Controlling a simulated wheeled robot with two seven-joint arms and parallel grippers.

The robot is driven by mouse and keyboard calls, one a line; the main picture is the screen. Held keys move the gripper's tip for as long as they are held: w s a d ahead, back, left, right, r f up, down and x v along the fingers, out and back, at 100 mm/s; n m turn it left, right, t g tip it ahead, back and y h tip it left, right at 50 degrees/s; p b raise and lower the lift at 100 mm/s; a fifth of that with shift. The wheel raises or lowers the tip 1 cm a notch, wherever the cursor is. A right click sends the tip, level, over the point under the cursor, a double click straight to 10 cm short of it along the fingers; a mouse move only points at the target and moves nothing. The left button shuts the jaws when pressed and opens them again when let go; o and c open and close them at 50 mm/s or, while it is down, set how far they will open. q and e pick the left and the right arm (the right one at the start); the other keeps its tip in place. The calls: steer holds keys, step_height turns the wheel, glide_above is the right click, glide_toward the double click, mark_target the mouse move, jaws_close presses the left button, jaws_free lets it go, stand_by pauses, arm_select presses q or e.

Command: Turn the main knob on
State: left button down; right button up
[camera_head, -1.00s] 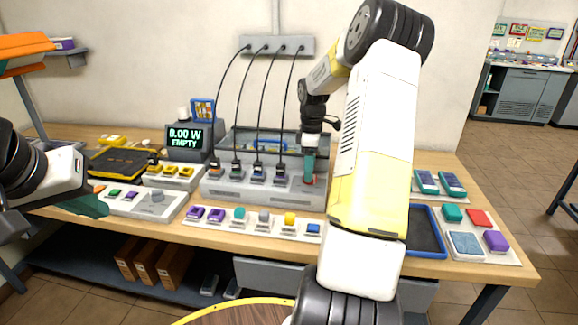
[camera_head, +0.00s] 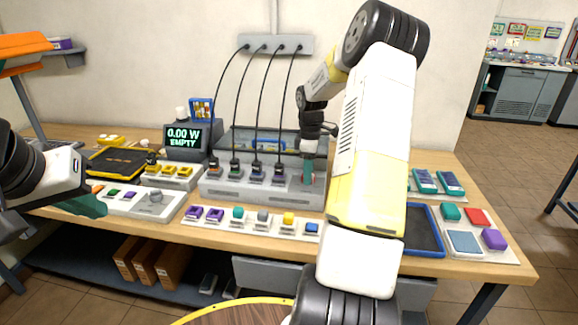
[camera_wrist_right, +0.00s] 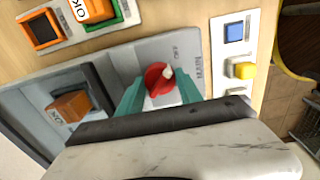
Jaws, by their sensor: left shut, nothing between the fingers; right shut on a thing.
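The red main knob (camera_wrist_right: 154,78) sits on the grey power panel (camera_wrist_right: 146,50), beside printed "ON" and "MAIN" labels. A pale pointer mark on it points to the upper right in the right wrist view, roughly towards "ON". My right gripper (camera_wrist_right: 160,90) is shut on the knob, one teal finger on each side. In the head view this gripper (camera_head: 307,181) reaches down at the right end of the panel and largely hides the knob. My left gripper (camera_head: 90,206) is shut and empty at the bench's left front, beside a small switch panel.
Several black cables plug into the panel. A display (camera_head: 184,137) behind reads "0.00 W EMPTY". A strip of coloured parts (camera_head: 250,221) lies in front. A blue-rimmed tray (camera_head: 441,212) and coloured blocks lie to the right. My right arm covers part of the bench.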

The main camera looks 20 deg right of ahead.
steer(key=shift+m, duration=0.3)
steer(key=m, duration=0.3)
steer(key=shift+m, duration=0.4)
steer(key=m, duration=0.4)
steer(key=shift+m, duration=0.3)
steer(key=m, duration=0.8)
steer(key=shift+m, duration=0.6)
steer(key=o, duration=1.4)
steer(key=shift+c, duration=0.2)
steer(key=shift+r, duration=0.1)
